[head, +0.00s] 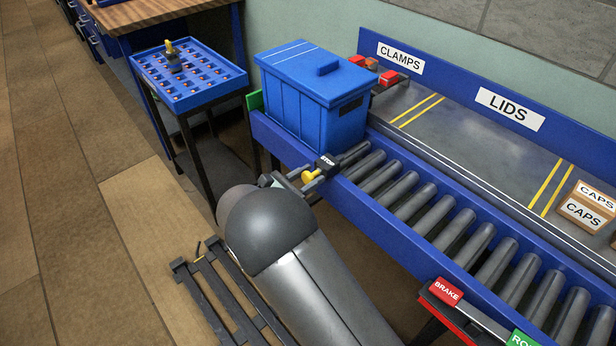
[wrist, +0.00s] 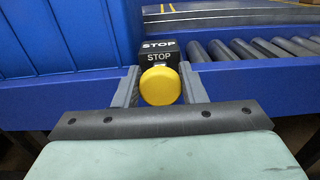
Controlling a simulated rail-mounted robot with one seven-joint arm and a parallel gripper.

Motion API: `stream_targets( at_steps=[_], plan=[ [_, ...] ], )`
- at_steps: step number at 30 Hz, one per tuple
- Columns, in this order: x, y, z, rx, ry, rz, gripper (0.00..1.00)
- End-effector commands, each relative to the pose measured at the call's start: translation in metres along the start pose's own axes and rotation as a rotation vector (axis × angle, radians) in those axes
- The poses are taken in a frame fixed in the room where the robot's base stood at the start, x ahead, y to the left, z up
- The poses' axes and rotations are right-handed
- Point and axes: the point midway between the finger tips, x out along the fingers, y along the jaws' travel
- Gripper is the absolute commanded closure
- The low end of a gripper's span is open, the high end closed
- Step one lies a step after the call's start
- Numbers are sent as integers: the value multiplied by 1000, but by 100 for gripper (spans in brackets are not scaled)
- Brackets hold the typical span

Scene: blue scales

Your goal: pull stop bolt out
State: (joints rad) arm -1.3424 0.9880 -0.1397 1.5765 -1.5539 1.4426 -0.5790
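The stop bolt has a round yellow knob (head: 310,175) in front of a black block marked STOP (head: 327,164) on the near rail of the roller conveyor. In the wrist view the knob (wrist: 160,86) faces the camera, centred below the STOP block (wrist: 158,55). My gripper (wrist: 160,84) has one finger on each side of the knob, very close to it. Whether the fingers touch the knob cannot be made out. In the head view my gripper (head: 306,182) is at the knob, partly hidden by my arm.
A blue lidded bin (head: 315,95) stands on the conveyor just behind the STOP block. Bare rollers (head: 430,220) run to the right. A red BRAKE control (head: 445,291) is at the lower right. A blue tray table (head: 190,80) stands at the back left.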

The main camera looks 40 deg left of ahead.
Motion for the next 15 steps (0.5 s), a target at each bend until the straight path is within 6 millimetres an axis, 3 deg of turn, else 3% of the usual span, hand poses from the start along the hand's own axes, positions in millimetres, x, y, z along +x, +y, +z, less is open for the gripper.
stream_targets(
  at_steps=[4,10,15],
  plan=[
    [-6,0,0,0,0,2,100],
    [-37,1,0,0,0,4,100],
    [-40,0,0,-1,0,0,100]
  ],
)
